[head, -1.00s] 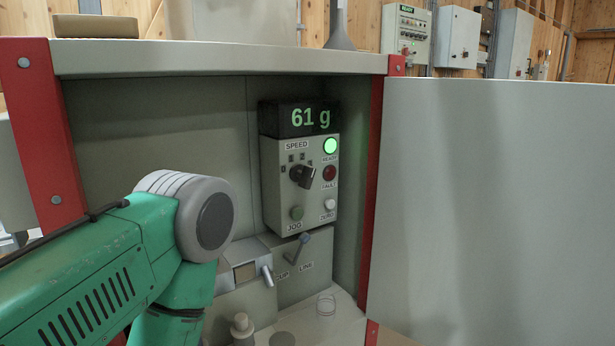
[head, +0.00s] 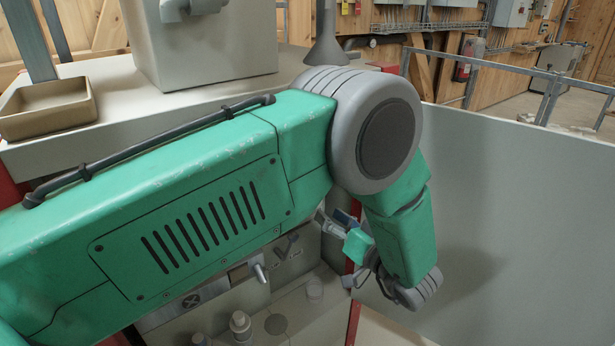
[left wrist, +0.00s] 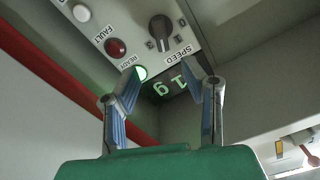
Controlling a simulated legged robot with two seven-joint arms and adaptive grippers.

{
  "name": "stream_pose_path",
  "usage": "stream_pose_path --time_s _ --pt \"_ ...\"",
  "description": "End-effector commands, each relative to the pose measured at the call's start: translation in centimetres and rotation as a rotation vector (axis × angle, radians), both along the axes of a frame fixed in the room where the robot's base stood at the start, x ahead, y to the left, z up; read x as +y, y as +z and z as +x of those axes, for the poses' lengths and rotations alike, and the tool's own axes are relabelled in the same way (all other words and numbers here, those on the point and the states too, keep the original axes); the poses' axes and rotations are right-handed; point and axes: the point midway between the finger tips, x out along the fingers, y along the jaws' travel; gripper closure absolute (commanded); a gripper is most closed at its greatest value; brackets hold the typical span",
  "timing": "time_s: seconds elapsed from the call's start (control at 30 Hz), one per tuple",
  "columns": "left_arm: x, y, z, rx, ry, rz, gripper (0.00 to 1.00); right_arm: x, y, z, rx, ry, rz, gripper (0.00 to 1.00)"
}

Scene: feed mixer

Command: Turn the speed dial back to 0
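The dark speed dial (left wrist: 160,28) sits on the grey control panel (left wrist: 128,14), which appears upside down in the left wrist view. I cannot tell surely which number it points at. My left gripper (left wrist: 164,72) is open and empty, its two blue-grey fingers apart just short of the panel, with the dial beyond the gap. The green readout (left wrist: 178,84) is partly hidden by a finger. In the head view my left gripper (head: 337,222) is small, beyond my green arm, which hides the dial and panel. My right gripper is not in view.
In the left wrist view, a lit green READY lamp (left wrist: 140,73) and a red FAULT button (left wrist: 115,47) sit near the fingers. In the head view, a lever (head: 260,272) and small bottle (head: 240,325) are below my arm. A large grey panel (head: 520,220) stands to the right.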

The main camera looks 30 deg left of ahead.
Motion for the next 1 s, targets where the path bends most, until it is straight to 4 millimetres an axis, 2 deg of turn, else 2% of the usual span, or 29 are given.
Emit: stream_pose_path --time_s 0.17,0.4,0.6,0.8,1.0 --pt "2.8 -0.1 1.1 0.002 0.002 0.001 0.62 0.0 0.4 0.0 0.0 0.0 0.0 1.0" --pt "7.7 -0.1 3.0 0.001 0.0 0.0 0.62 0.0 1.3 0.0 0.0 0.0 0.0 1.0" --pt "10.7 -0.1 4.4 0.0 -0.001 0.0 0.62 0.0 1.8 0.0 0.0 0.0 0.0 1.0" --pt "12.2 -0.2 5.0 0.001 -0.002 0.0 0.62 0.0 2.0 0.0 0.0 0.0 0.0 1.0" --pt "12.4 -0.2 5.1 0.0 -0.003 0.0 0.62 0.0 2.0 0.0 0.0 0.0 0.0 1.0"
